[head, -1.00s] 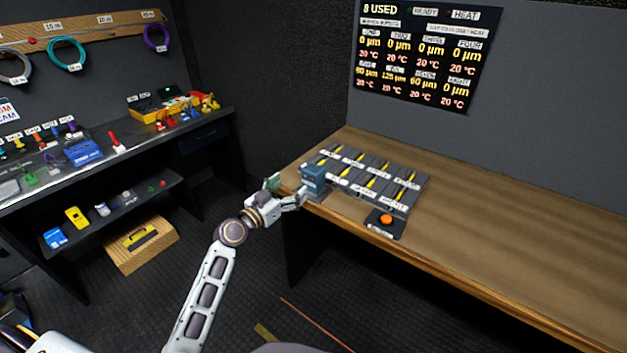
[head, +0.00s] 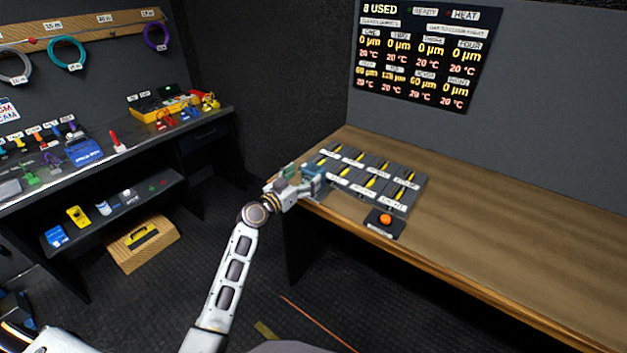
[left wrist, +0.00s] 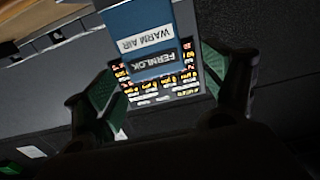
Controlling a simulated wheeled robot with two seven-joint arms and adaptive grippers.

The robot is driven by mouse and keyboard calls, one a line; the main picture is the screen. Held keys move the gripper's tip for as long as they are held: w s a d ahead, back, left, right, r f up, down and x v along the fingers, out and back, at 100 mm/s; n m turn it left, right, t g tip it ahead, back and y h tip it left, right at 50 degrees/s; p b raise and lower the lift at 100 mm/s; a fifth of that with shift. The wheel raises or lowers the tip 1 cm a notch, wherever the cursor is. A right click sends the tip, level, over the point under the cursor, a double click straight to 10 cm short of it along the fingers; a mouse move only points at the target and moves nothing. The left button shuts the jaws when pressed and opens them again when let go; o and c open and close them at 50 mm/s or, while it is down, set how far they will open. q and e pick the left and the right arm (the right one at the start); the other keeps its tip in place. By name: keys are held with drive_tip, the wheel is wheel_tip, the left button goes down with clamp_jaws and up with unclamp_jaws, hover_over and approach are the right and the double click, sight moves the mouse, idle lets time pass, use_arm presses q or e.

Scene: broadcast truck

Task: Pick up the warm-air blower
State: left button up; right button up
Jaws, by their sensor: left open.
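The warm-air blower (head: 315,173) is a small blue box at the left end of the wooden bench, beside the grey slotted block. In the left wrist view the blower (left wrist: 140,22) bears the labels WARM AIR and FERMLOK, upside down. My left gripper (head: 300,183) is at the bench's left edge, right at the blower, and partly covers it in the head view. In the left wrist view my left gripper (left wrist: 160,72) has its green-padded fingers spread, with the blower in line between them. I cannot tell whether they touch it. My right gripper is not in view.
The grey block (head: 377,178) with several labelled slots stands close right of the blower. An orange button (head: 385,218) sits in front of it. The wooden bench (head: 510,245) is clear to the right. A readout board (head: 427,55) hangs behind. A cluttered shelf unit (head: 110,150) stands left.

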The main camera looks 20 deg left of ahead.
sight(308, 173)
use_arm(q)
drive_tip(key=shift+w+d, duration=0.15)
drive_tip(key=shift+w, duration=0.05)
drive_tip(key=shift+w+d+p, duration=0.3)
drive_tip(key=shift+w, duration=0.3)
drive_tip(key=shift+x, duration=0.75)
drive_tip(key=shift+w+d, duration=0.25)
drive_tip(key=shift+w, duration=0.3)
drive_tip(key=shift+w+d, duration=0.1)
drive_tip(key=shift+w, duration=0.2)
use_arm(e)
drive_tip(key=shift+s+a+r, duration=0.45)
use_arm(q)
drive_tip(key=shift+c, duration=0.3)
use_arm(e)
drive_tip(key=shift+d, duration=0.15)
use_arm(q)
drive_tip(key=c, duration=1.3)
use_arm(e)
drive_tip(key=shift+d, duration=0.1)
